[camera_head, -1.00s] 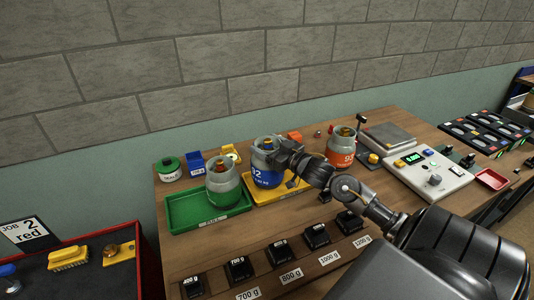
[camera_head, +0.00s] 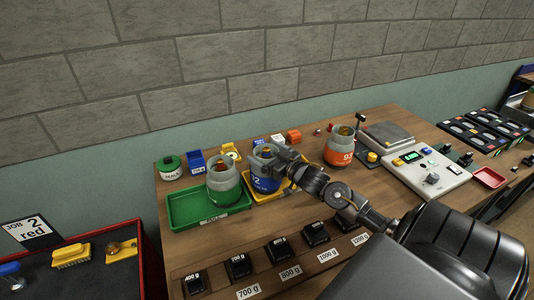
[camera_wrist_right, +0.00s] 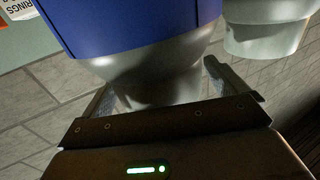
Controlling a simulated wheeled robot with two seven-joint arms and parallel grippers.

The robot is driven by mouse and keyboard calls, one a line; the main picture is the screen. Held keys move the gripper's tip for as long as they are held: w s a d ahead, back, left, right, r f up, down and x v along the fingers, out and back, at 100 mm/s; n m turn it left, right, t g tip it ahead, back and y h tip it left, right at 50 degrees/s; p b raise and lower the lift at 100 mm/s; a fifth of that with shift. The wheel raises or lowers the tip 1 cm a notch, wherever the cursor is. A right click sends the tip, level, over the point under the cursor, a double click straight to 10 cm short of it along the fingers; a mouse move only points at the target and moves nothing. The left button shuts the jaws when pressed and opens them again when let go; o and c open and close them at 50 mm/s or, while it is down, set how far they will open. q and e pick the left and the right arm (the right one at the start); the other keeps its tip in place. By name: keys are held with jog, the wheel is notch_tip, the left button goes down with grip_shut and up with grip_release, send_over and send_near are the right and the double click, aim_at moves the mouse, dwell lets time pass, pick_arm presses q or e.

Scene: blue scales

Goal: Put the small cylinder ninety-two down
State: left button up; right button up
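The small cylinder ninety-two (camera_head: 264,184) is grey with a blue band marked "92". It stands upright over the yellow tray (camera_head: 286,194); whether its base touches the tray is hard to tell. My right gripper (camera_head: 277,158) reaches it from the right and is shut on its upper collar. In the right wrist view, the blue band (camera_wrist_right: 135,28) fills the top and the grey collar sits between the two fingers (camera_wrist_right: 160,95). My left gripper is not in view.
A grey-green cylinder (camera_head: 224,185) stands in the green tray (camera_head: 182,213), close on the left. An orange-banded cylinder (camera_head: 338,155) stands to the right. Several black weights (camera_head: 277,250) line the front edge. A scale (camera_head: 386,135) and control box (camera_head: 432,172) are farther right.

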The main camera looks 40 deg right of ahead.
jog(key=s+d+b, duration=0.1)
jog(key=s+b, duration=0.1)
jog(key=s, duration=1)
jog(key=shift+b, duration=0.3)
jog(key=shift+r, duration=0.1)
